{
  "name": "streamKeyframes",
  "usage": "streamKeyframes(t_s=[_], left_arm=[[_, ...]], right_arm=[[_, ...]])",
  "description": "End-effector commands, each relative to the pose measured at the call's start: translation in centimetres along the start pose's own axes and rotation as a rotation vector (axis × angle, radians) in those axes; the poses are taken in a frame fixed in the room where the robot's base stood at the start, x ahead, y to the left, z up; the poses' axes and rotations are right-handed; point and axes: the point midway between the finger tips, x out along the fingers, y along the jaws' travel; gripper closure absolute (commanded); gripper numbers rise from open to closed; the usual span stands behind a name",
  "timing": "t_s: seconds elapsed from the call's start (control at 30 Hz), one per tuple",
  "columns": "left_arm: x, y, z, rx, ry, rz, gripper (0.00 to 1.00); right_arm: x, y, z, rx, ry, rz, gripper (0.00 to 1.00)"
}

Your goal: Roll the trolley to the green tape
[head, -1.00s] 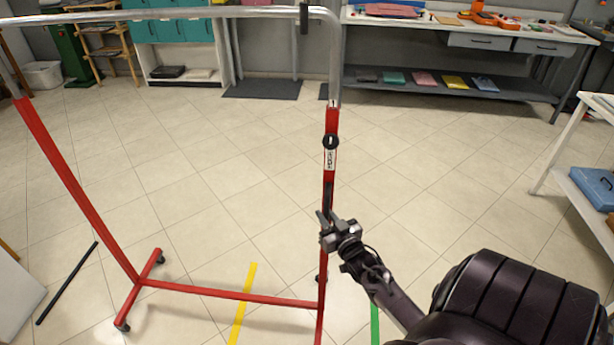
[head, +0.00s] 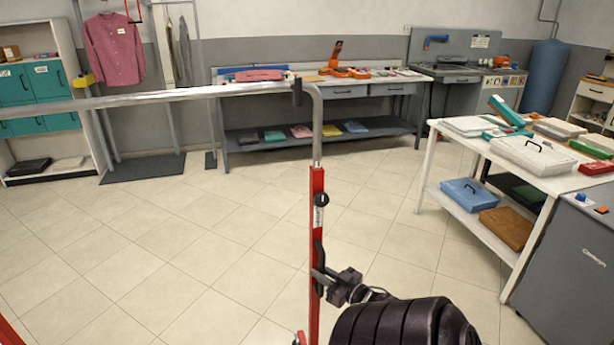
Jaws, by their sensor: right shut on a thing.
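The trolley (head: 317,200) is a garment rack with red uprights and a bare chrome top rail (head: 160,97). Its right upright stands near the middle of the head view, and part of its left side shows at the lower left edge. Its base is mostly below the picture. My right gripper (head: 321,278) is shut on the lower part of the right upright. My left gripper is out of view. No green tape shows in the head view now.
A white table (head: 432,185) with boxes and a grey machine (head: 570,265) stand on the right. A workbench (head: 265,140) lines the back wall, with a shelf unit (head: 40,60) at the left and a hanging red shirt (head: 114,50). The tiled floor between is clear.

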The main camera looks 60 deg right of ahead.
Motion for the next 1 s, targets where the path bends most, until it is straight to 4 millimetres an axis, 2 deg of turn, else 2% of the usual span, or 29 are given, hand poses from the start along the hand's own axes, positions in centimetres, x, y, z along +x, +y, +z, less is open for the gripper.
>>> streamKeyframes(t_s=[0.47,0.5,0.6,0.87,1.0], left_arm=[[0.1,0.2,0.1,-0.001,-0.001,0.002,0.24],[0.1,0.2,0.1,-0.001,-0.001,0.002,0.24],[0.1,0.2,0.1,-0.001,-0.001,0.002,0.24],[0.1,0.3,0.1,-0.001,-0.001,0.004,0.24],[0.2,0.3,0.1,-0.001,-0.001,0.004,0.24]], right_arm=[[-0.5,0.7,0.0,-0.001,-0.002,0.004,1.0],[-0.5,0.7,0.0,-0.001,-0.003,0.005,0.79],[-0.5,0.7,0.0,-0.001,-0.002,0.004,0.66],[-0.4,0.6,0.0,0.0,-0.001,0.001,0.66],[-1.5,0.6,0.2,0.001,-0.003,0.002,0.66]])
